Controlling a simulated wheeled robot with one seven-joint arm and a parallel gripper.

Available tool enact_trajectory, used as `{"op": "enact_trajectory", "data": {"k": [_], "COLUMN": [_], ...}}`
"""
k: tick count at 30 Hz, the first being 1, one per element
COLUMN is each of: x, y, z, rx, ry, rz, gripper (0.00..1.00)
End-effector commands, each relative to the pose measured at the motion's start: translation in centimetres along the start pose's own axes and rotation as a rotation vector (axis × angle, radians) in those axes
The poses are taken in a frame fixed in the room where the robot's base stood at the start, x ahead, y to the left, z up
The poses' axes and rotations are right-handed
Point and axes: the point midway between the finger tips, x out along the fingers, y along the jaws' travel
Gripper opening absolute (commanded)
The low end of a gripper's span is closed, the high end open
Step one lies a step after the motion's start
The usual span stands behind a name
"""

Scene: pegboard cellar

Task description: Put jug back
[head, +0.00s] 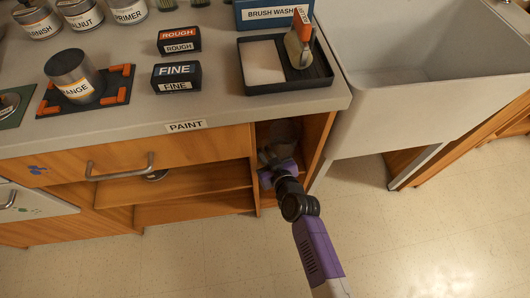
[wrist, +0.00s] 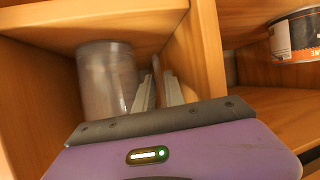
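A cloudy, see-through grey jug (wrist: 105,80) stands upright inside a narrow wooden compartment, close to its left wall in the wrist view. In the head view the jug (head: 284,131) shows dimly in the shaded compartment under the counter, right of the drawer. My gripper (head: 272,157) reaches into this compartment from the front. In the wrist view its two pale fingers (wrist: 158,90) are at the jug's right side, with a thin upright strip between them that looks like the jug's handle. Whether the fingers press on it is unclear. The jug's base is hidden by my gripper.
The compartment's right divider (wrist: 208,50) is close beside my fingers. An open shelf (head: 190,182) holds a can (wrist: 296,36) in the neighbouring bay. A drawer handle (head: 120,167) sticks out at left. A white sink (head: 420,100) stands at right. The floor in front is clear.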

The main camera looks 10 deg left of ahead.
Motion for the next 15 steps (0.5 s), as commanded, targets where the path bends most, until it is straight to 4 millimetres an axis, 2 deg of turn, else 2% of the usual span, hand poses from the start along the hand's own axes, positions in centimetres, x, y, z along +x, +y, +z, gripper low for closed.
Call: {"op": "enact_trajectory", "data": {"k": [1, 2, 12, 15], "x": [0.0, 0.0, 0.1, -1.2], "y": [0.0, 0.0, -0.1, 0.0], "z": [0.0, 0.0, 0.1, 0.0], "rx": [0.000, 0.000, -0.001, -0.002], "ry": [0.000, 0.000, -0.001, -0.001], "rz": [0.000, 0.000, -0.001, 0.000], "gripper": [0.26, 0.30, 0.30, 0.30]}}
